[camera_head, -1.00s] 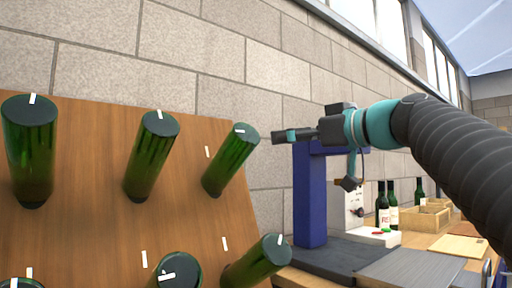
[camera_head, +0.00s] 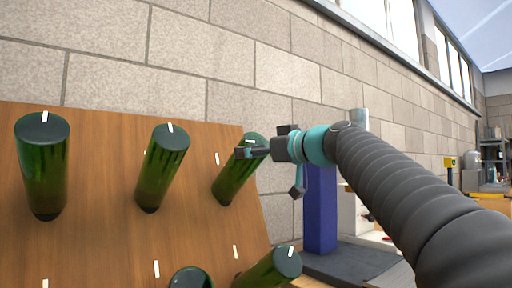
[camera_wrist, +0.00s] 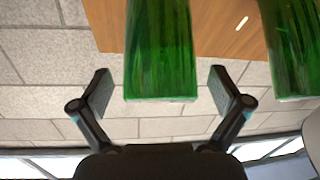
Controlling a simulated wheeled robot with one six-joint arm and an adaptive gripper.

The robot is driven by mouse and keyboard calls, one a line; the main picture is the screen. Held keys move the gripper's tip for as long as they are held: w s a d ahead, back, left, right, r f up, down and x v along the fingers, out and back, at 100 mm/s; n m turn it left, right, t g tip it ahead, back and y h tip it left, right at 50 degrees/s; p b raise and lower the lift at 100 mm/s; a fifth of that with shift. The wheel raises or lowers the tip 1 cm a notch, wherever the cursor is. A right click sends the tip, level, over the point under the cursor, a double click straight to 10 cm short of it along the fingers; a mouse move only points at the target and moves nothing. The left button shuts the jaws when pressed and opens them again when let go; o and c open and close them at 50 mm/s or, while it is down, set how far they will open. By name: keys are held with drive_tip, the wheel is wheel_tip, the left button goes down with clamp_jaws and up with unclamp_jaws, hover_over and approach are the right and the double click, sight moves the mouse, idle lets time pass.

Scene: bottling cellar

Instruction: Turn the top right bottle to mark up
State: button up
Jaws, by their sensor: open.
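The top right bottle (camera_head: 232,180) is dark green, stuck slantwise in the wooden board with its dark base facing out. A white mark (camera_head: 250,142) shows on its base, lying roughly flat across; my gripper partly covers the base. My gripper (camera_head: 248,153) is open at the base end of this bottle. In the wrist view the bottle (camera_wrist: 160,50) stands between the spread fingers of my gripper (camera_wrist: 160,90), with a gap on each side. It is not gripped.
The wooden board (camera_head: 100,170) carries several other green bottles, such as the top middle one (camera_head: 160,170) and a lower right one (camera_head: 270,270). White ticks mark the board. A neighbouring bottle (camera_wrist: 292,50) is close by in the wrist view. A blue column (camera_head: 320,210) stands right of the board.

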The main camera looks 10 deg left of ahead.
drive_tip(key=shift+a, duration=0.1)
drive_tip(key=c, duration=1.2)
drive_tip(key=shift+o, duration=0.2)
drive_tip(key=shift+m, duration=0.3)
drive_tip(key=m+t+h, duration=0.1)
drive_tip(key=m, duration=0.1)
drive_tip(key=m+t+h+p, duration=0.1)
drive_tip(key=m, duration=0.1)
drive_tip(key=shift+s+a+r+t+p, duration=0.1)
drive_tip(key=shift+r+t+p, duration=0.1)
drive_tip(key=shift+t+p, duration=0.1)
drive_tip(key=shift+a+f+m+t+h+p, duration=0.1)
drive_tip(key=shift+m+t+h+p, duration=0.35)
drive_tip(key=shift+m+h+p, duration=0.9)
drive_tip(key=shift+m+t+h+p, duration=0.4)
drive_tip(key=shift+m+h, duration=0.35)
drive_tip(key=shift+m, duration=1.4)
drive_tip(key=shift+a+m+h, duration=0.1)
drive_tip(key=shift+m+h, duration=0.9)
drive_tip(key=shift+m, duration=0.55)
drive_tip(key=shift+a+m+h, duration=0.1)
drive_tip(key=shift+m+h, duration=0.9)
drive_tip(key=shift+m, duration=0.55)
drive_tip(key=shift+m+g+h, duration=0.65)
drive_tip(key=shift+m+h, duration=0.85)
drive_tip(key=shift+m, duration=0.9)
